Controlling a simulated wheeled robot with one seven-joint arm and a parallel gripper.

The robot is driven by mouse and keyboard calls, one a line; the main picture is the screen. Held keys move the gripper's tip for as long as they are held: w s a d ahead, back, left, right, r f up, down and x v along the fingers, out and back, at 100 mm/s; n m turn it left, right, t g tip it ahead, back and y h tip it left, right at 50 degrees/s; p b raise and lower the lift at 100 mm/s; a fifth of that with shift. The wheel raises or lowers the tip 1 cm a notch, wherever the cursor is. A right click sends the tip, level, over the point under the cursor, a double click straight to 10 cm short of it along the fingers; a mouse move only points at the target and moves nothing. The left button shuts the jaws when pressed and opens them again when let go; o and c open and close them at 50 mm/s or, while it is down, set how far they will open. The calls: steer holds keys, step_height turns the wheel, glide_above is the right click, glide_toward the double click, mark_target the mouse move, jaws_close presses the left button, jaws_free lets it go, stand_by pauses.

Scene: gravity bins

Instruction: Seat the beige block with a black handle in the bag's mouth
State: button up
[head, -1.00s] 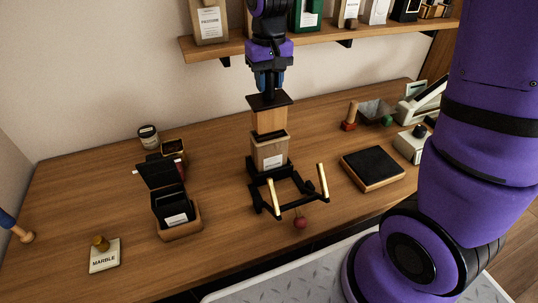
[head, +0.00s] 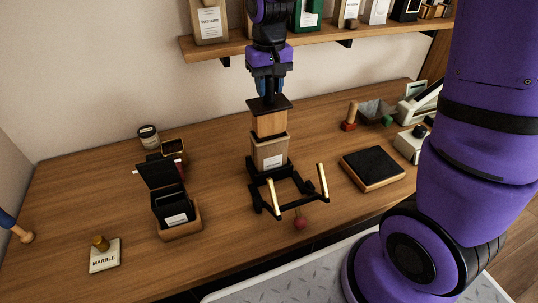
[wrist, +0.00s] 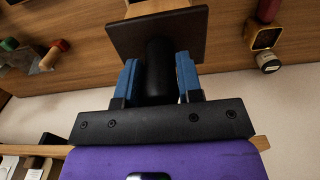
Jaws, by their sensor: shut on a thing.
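The beige block (head: 269,124) has a wide dark plate on top and a black handle. My gripper (head: 269,90) is shut on this handle; in the wrist view the blue fingers of my gripper (wrist: 160,82) lie on both sides of the black handle (wrist: 159,68), above the dark plate (wrist: 185,32). The brown bag (head: 265,154) with a white label stands upright directly below the block. The block's lower end is at the bag's dark-edged mouth; I cannot tell how far inside it is. Most of the block still shows above the rim.
The bag stands in a black frame (head: 296,205) with two pale-tipped levers and a red knob. A black pad (head: 372,167) lies to its right. A black open-lidded box (head: 174,205) and a MARBLE plate (head: 104,256) are to the left. A shelf (head: 330,36) runs behind the arm.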

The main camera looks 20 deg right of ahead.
steer(key=shift+f, duration=4.05)
stand_by(4.0)
